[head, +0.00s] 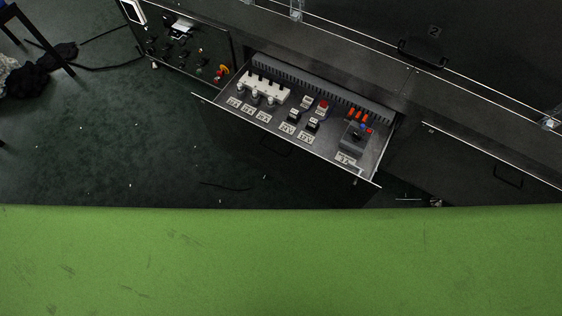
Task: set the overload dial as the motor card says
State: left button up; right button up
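An open drawer or tray (232,109) of electrical parts sticks out from the dark machine. At its right end sits a grey unit (352,137) with a dark round part on top, perhaps the overload dial, and small blue and red buttons at its far side. Its setting is too small to read. A white label (346,158) lies in front of it. A white card-like piece (181,27) shows on the control panel at upper left; I cannot tell whether it is the motor card. Neither of my grippers is in view.
The drawer also holds white fuse-like blocks (264,89), a red-topped part (322,106) and orange parts (357,115). The control panel (190,50) has a red-and-yellow knob (222,71). Floor before the drawer is mostly clear.

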aim_at(356, 138)
jog(key=l, duration=0.4)
jog(key=k+l, duration=0.15)
jog(key=l, duration=0.65)
jog(key=k, duration=0.05)
